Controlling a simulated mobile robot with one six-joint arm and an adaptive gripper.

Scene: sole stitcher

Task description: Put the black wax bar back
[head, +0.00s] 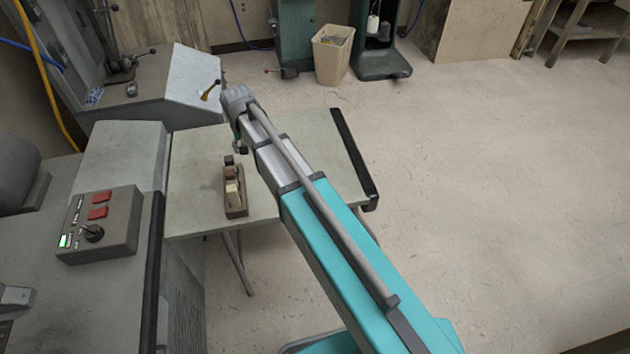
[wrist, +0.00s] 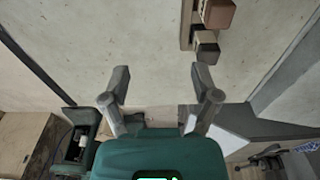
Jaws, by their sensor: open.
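A small black block (head: 229,160), which looks like the black wax bar, is at the far end of a narrow wooden holder (head: 236,210) on the grey table. The block also shows in the wrist view (wrist: 207,51), at upper right beside a brown bar (wrist: 217,13). I cannot tell whether it sits inside the holder or just past its end. My gripper (wrist: 162,82) is open and empty above the table, with the block off to the right of its fingers in the wrist view. In the head view my arm hides most of the gripper.
The holder carries a pale bar (head: 232,190) and a brown one. A control box (head: 100,225) with red buttons stands on the machine at left. The table (head: 195,205) is bare around the holder and has a black right edge (head: 354,160). A bin (head: 332,55) stands behind.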

